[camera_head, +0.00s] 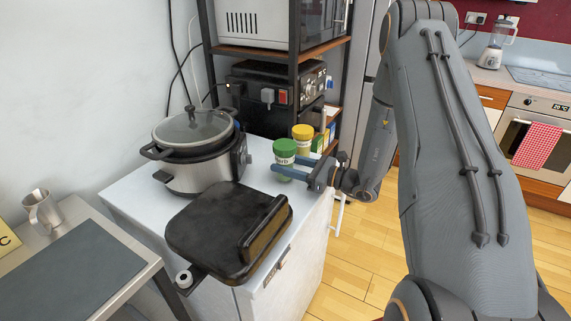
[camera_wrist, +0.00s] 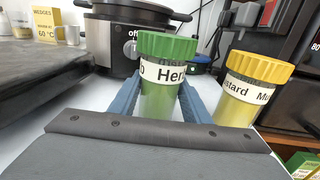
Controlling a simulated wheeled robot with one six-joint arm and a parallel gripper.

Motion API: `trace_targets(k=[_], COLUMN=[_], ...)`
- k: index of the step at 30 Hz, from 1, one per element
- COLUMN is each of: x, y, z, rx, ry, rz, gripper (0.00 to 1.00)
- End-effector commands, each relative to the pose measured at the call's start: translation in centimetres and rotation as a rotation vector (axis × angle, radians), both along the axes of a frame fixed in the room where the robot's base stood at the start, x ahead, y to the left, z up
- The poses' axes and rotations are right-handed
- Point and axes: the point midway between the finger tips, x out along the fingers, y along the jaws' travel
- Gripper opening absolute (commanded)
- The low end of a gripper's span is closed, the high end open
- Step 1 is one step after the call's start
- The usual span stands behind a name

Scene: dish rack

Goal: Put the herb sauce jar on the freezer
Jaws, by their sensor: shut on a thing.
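The herb sauce jar (camera_head: 284,154) is green with a green lid and a white label. It is upright between the fingers of my gripper (camera_head: 290,172), over the far right part of the white freezer top (camera_head: 144,195). In the wrist view the jar (camera_wrist: 165,75) stands between the two blue fingers (camera_wrist: 162,103), with part of "Herb" readable. My gripper is shut on it. The jar's base is low in the fingers, and I cannot tell whether it touches the surface.
A yellow mustard jar (camera_head: 302,137) stands close beside the herb jar, to its right in the wrist view (camera_wrist: 250,88). A slow cooker (camera_head: 198,158) and a black grill (camera_head: 222,232) take up much of the white top. A shelf rack (camera_head: 256,52) stands behind.

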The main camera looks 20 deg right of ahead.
Motion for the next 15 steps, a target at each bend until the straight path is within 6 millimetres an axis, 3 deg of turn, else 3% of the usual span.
trace_targets(k=[13, 14, 15], x=[0.03, 0.02, 0.02], y=[-0.01, 0.0, -0.01], z=[-0.47, -0.45, -0.43], rx=[0.0, 0.0, 0.0], ry=[-0.001, -0.001, -0.001], rz=[0.0, 0.0, 0.0], gripper=[0.07, 0.47, 0.53])
